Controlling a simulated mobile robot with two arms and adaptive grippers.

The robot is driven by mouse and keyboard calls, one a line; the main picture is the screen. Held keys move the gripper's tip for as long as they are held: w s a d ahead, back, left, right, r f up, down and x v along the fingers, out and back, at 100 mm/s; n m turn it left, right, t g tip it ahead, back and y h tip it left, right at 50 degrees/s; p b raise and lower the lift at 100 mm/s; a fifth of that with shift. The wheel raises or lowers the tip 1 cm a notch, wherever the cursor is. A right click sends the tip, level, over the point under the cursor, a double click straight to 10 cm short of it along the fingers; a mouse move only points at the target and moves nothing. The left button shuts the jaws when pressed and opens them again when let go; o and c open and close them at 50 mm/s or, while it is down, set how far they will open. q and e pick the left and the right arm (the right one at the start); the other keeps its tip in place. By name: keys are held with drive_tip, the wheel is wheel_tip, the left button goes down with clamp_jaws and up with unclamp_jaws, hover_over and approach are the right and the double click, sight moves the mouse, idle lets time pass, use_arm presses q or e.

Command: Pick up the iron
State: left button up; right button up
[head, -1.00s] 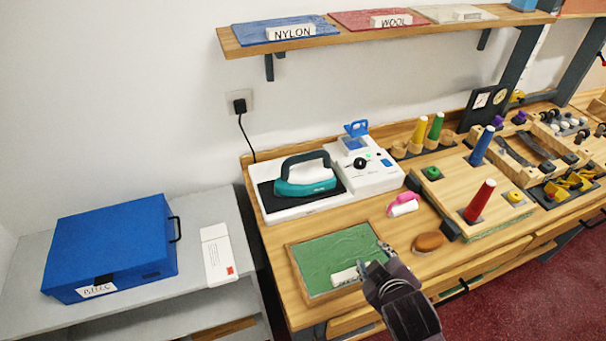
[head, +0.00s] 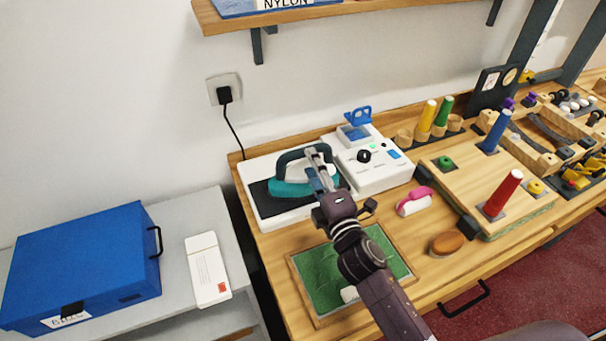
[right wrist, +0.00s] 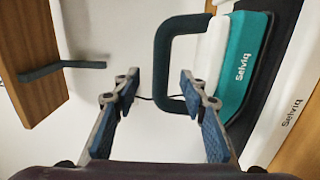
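The iron (head: 287,189) has a teal body and a dark loop handle. It lies on the dark pad of the white ironing station (head: 262,207). My right gripper (head: 318,154) is over the iron's right part, close to the handle, and hides some of it. In the right wrist view, the gripper (right wrist: 160,78) is open, with its two blue-padded fingers apart. The iron (right wrist: 243,68) shows ahead at upper right there, and part of the handle lies in front of the gap and the right finger. I cannot tell whether they touch. My left gripper is out of view.
A white control box (head: 378,174) stands just right of the iron. A green-topped tray (head: 318,284) lies below my right arm, with a pink-handled item (head: 414,203) and brown brush (head: 446,243) to the right. A shelf (head: 340,12) overhangs the back wall.

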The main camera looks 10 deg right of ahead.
sight(303, 148)
drive_tip(key=w, duration=0.1)
drive_tip(key=w+p, duration=0.1)
drive_tip(key=w, duration=0.1)
drive_tip(key=shift+w+a, duration=0.15)
drive_tip(key=shift+a, duration=0.25)
drive_tip(key=shift+w+a+f+p, duration=0.15)
drive_tip(key=shift+w+p, duration=0.2)
drive_tip(key=shift+w, duration=0.9)
drive_tip(key=c, duration=0.7)
clamp_jaws()
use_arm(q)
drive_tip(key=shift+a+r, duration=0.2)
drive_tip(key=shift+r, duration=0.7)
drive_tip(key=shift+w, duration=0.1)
use_arm(e)
drive_tip(key=shift+r, duration=0.3)
